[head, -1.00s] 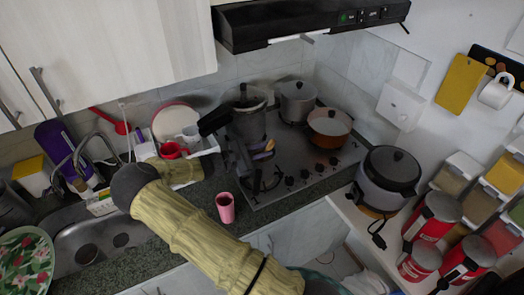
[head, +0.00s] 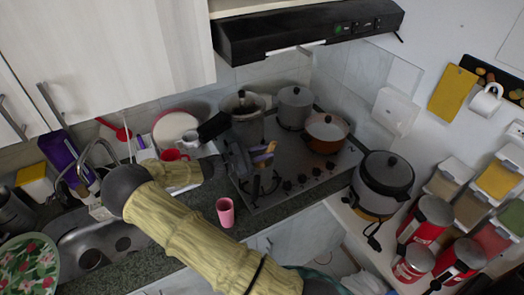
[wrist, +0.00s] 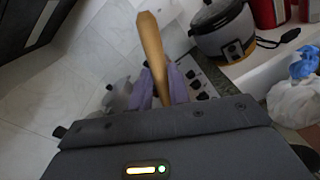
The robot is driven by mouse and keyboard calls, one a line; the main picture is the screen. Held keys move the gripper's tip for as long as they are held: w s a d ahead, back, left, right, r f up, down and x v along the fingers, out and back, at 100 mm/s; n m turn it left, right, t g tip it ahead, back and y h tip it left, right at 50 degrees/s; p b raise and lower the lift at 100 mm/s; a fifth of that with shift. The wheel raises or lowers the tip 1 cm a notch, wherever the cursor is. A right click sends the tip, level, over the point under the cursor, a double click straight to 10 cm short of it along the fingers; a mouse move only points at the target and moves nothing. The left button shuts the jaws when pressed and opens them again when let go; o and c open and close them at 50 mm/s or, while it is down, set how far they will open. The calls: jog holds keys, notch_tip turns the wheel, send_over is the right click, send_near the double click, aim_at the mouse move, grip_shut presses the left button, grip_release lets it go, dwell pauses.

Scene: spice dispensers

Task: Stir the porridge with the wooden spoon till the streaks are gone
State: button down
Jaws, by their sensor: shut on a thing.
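My gripper (head: 263,155) is above the left part of the stove, with purple fingers. In the wrist view my gripper (wrist: 160,86) is shut on the handle of the wooden spoon (wrist: 151,45), a plain tan stick pointing up and slightly left. In the head view only a small tan bit of the spoon (head: 270,148) shows at the fingers. No porridge or streaks can be seen. An orange pot (head: 318,143) with a lid stands right of the gripper, apart from it.
A tall steel pot (head: 248,128) stands close behind the gripper, a grey lidded pot (head: 294,112) behind it to the right. A rice cooker (head: 384,182) is on the right counter. A pink cup (head: 225,213) stands at the front edge. The range hood (head: 300,32) hangs above.

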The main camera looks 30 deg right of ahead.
jog(key=s+r+p, duration=0.3)
jog(key=r+p, duration=0.1)
jog(key=r, duration=0.2)
jog(key=shift+p, duration=0.35)
jog(key=shift+r, duration=0.1)
dwell(0.5)
notch_tip(320, 180, up, 5)
jog(key=p, duration=0.3)
jog(key=shift+p, duration=0.35)
dwell(0.5)
